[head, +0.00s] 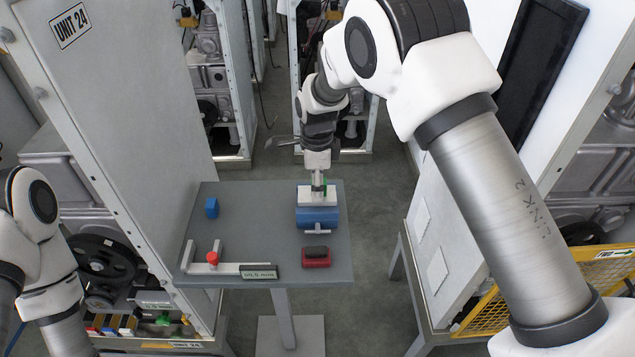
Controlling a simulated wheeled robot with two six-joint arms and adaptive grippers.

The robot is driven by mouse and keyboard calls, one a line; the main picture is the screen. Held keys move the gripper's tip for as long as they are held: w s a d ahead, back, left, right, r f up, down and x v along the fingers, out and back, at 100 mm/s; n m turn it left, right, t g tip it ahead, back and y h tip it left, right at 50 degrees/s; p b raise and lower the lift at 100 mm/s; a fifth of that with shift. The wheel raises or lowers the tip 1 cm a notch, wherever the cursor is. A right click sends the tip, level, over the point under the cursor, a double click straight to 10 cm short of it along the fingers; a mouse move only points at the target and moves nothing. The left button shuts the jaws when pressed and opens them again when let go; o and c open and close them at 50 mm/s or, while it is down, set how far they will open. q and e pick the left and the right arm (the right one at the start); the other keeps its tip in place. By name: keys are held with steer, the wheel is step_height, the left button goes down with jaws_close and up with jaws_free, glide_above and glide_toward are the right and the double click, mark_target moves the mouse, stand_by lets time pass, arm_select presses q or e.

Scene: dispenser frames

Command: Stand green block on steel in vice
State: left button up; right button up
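A blue vice (317,217) stands on the right part of the small grey table, with its handle towards me. A pale steel block (311,197) sits at the top of the vice. My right gripper (318,184) points straight down over the steel. A green block (325,187) shows only as a small sliver beside its fingertips, which look shut on it. The fingers hide most of the green block. It is at or just above the top of the steel; I cannot tell whether they touch. My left gripper is out of view; only part of my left arm shows at the lower left.
A tall cabinet (130,110) stands close on the left.

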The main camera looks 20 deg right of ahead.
steer(key=shift+d, duration=0.15)
steer(key=shift+r, duration=0.25)
step_height(320, 180, up, 12)
steer(key=b, duration=0.3)
steer(key=shift+f, duration=0.2)
steer(key=shift+f, duration=0.1)
